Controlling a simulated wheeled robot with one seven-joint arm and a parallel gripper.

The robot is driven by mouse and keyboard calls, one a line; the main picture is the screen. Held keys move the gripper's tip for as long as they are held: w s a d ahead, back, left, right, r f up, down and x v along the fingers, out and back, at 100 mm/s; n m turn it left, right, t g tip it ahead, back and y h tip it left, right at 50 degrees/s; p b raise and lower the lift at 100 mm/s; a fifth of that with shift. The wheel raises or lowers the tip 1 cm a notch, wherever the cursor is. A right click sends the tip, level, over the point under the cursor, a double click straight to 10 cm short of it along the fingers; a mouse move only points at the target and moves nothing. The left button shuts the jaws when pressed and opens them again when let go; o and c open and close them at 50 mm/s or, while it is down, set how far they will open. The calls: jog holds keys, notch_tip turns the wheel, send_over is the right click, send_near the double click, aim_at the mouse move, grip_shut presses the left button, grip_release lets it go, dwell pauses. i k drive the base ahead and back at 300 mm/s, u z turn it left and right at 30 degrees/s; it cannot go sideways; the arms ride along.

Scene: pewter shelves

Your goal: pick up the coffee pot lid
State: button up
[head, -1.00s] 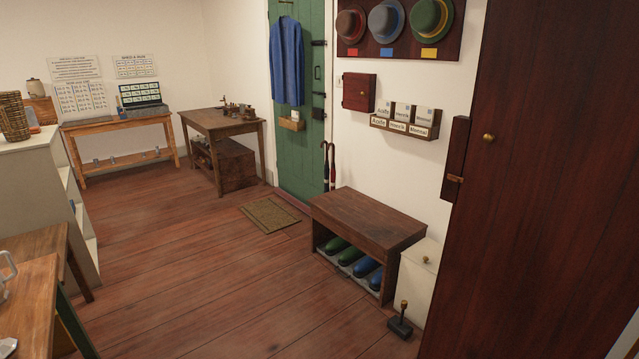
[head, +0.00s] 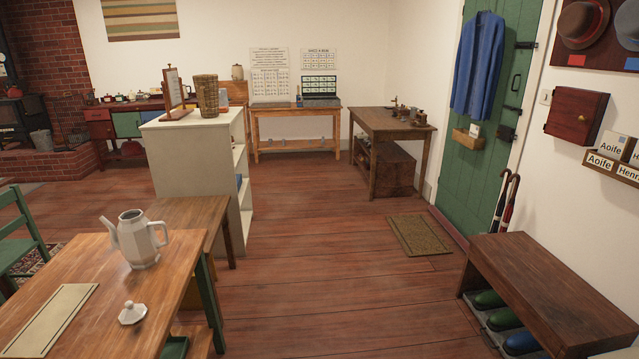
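The coffee pot lid (head: 132,313) is a small pale grey faceted lid with a knob on top. It lies on the wooden table (head: 178,268) at the lower left of the head view, near the table's right side. The coffee pot (head: 140,242), pale grey with a spout and a handle, stands upright and without a lid farther back on the same table. My gripper is not in view.
A cream mat (head: 48,318) lies left of the lid. A green chair (head: 22,232) stands at the left. A white shelf unit (head: 195,160) stands beyond the table. A bench (head: 545,290) with boots is at the right. The floor (head: 340,280) between is clear.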

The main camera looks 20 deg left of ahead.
aim_at(133, 314)
jog(key=u, duration=0.55)
jog(key=i, duration=0.95)
jog(key=u, duration=0.8)
jog(key=i, duration=0.45)
jog(key=u, duration=0.2)
